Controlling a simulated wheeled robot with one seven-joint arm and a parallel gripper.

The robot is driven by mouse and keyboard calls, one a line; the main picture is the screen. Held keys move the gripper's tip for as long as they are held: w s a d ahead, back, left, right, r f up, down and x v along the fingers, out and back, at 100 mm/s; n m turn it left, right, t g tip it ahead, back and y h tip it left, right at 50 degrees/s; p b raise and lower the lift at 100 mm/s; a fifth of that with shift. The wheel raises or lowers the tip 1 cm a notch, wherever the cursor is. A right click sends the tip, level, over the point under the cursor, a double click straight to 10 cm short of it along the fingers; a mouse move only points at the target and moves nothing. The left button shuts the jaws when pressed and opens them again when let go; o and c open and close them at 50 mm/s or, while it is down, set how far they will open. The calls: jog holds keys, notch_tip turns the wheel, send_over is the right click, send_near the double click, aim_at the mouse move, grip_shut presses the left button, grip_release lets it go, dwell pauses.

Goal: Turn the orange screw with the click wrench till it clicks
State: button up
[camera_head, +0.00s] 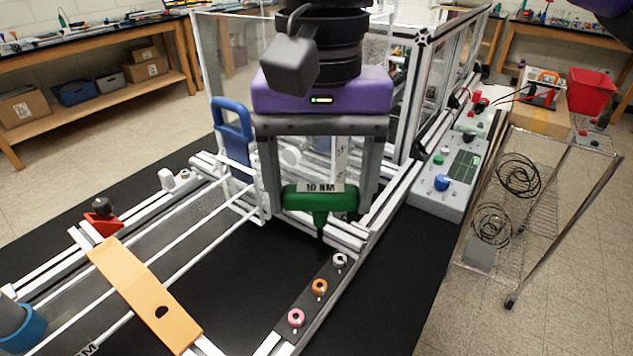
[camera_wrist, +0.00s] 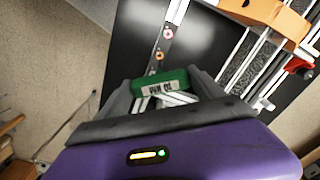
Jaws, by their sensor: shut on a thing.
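My gripper (camera_head: 320,203) is shut on the green T-handled click wrench (camera_head: 318,200), labelled 10 N.M, with a finger at each end of the handle. The wrench points down, its dark shaft ending in the picture just left of the grey screw; the tip's height is hard to tell. The wrench also shows in the wrist view (camera_wrist: 160,84), its shaft hidden there. The orange screw (camera_head: 319,287) sits in the middle of a dark strip, between the grey screw (camera_head: 340,260) and the pink screw (camera_head: 296,318). The orange screw also shows in the wrist view (camera_wrist: 159,55), apart from the wrench.
An orange plate (camera_head: 135,285) with a dark hole lies across the frame rails at left. A blue handle (camera_head: 232,125) stands by the clear panels behind. A grey control box (camera_head: 447,178) is at right. Black table surface (camera_head: 395,285) right of the screw strip is clear.

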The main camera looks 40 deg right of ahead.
aim_at(320, 252)
jog(key=shift+f, duration=0.1)
jog(key=shift+s+f+b, duration=0.1)
jog(key=shift+f+b, duration=2.4)
jog(key=shift+f, duration=0.25)
jog(key=shift+f+b, duration=0.65)
jog(key=shift+m, duration=0.3)
jog(key=shift+m+b, duration=0.4)
jog(key=shift+m, duration=0.3)
jog(key=shift+m+b, duration=0.35)
jog(key=shift+m, duration=0.15)
jog(key=shift+m+b, duration=0.3)
jog(key=shift+m, duration=0.4)
